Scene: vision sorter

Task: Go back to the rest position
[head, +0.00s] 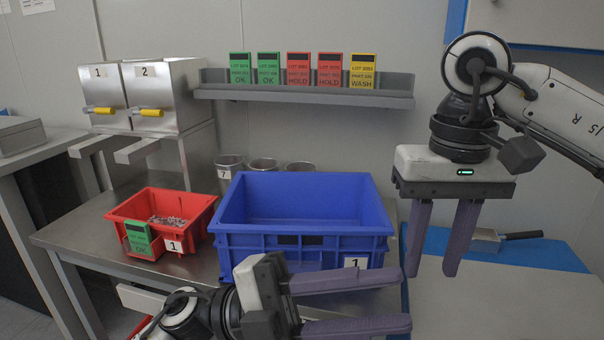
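My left gripper (408,302) comes in low in the head view, in front of the blue crate (300,240). Its two purple fingers point right and stand apart with nothing between them. My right gripper (430,272) hangs at the right with its fingers pointing down. Its fingers are also apart and empty, beside the blue crate's right side and above the table's right part. The blue crate looks empty inside and bears a label 1.
A red bin (185,205) with small metal parts and a green OK card (138,239) stands left of the crate. A shelf (300,95) behind holds several cards. Metal cups (262,165) stand behind the crate. A scoop-like tool (488,240) lies on a blue surface at right.

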